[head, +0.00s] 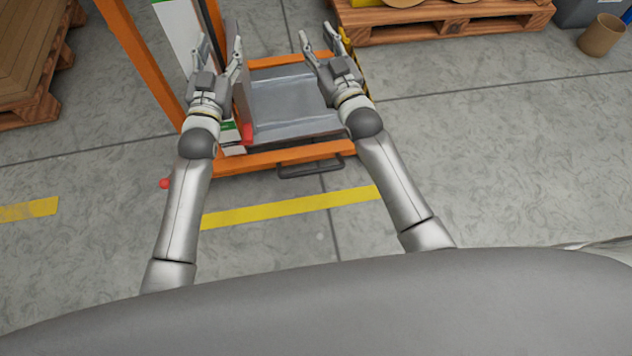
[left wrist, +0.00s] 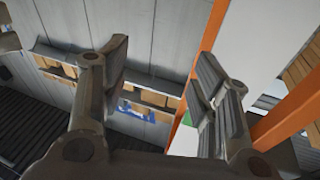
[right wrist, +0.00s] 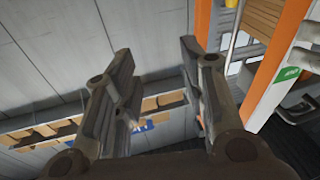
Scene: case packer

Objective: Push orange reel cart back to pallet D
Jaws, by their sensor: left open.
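The orange reel cart (head: 262,162) stands on the floor in front of me, with an orange frame, a grey deck and a dark handle bar (head: 310,167) low on its near side. Its orange upright also shows in the left wrist view (left wrist: 290,112) and an orange post in the right wrist view (right wrist: 277,75). My left gripper (head: 221,48) is open and empty over the cart's left part. My right gripper (head: 322,45) is open and empty over its right part. Whether either touches the cart I cannot tell. Which pallet is D I cannot read.
A wooden pallet (head: 450,22) with round tan items lies at the top right, beside a brown cylinder (head: 601,35). Another wooden pallet (head: 30,105) is at the upper left. A yellow floor line (head: 290,207) runs on my side of the cart.

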